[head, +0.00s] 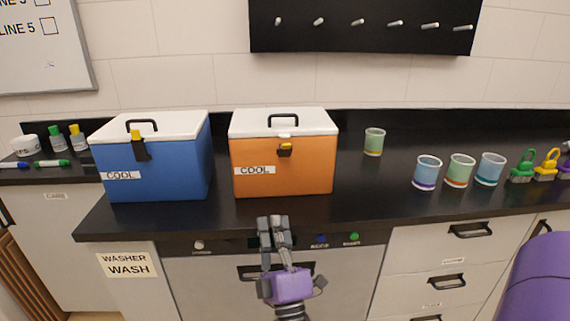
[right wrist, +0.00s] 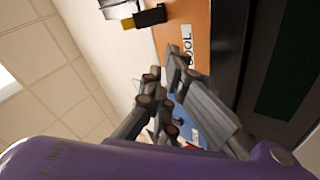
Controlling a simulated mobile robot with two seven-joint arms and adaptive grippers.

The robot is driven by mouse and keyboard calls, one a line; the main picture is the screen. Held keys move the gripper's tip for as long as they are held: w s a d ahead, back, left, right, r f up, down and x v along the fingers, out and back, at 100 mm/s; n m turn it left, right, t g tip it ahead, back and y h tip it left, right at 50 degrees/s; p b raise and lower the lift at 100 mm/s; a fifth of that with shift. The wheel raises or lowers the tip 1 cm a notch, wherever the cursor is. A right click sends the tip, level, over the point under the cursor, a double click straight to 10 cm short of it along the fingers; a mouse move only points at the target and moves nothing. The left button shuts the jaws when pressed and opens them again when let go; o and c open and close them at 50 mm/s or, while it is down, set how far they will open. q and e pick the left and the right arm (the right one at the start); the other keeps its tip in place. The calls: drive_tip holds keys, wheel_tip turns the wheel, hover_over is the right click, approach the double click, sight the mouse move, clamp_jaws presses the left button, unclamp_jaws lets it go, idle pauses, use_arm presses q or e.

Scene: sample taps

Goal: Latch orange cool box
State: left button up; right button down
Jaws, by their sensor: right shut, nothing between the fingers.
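The orange cool box (head: 283,170) stands on the black counter with its white lid (head: 250,122) down. Its latch (head: 285,150), black with a yellow part, is at the front just under the lid. I cannot tell whether the latch is fastened. The box front (right wrist: 185,22) and the latch (right wrist: 148,18) also show in the right wrist view. My right gripper (head: 272,222) is shut and empty, in front of the counter edge, below the box and apart from it. My left gripper is not in view.
A blue cool box (head: 160,170) stands to the left, its black latch hanging down the front. Several cups (head: 427,172) and a green cup (head: 374,141) stand to the right. The counter strip before the orange box is clear. A purple rounded shape fills the lower right.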

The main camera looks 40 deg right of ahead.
drive_tip(key=s+d+r+n+h, duration=0.1)
drive_tip(key=s+d+r+h, duration=0.1)
drive_tip(key=s+h, duration=0.15)
drive_tip(key=n+p, duration=0.1)
drive_tip(key=p, duration=0.2)
approach(286, 148)
drive_tip(key=shift+g+h, duration=0.3)
drive_tip(key=shift+h, duration=0.15)
drive_tip(key=x, duration=0.5)
drive_tip(key=shift+w+r, duration=0.15)
drive_tip(key=shift+r, duration=0.15)
drive_tip(key=shift+w+d+r, duration=0.2)
drive_tip(key=shift+w+r, duration=0.15)
drive_tip(key=shift+w, duration=0.05)
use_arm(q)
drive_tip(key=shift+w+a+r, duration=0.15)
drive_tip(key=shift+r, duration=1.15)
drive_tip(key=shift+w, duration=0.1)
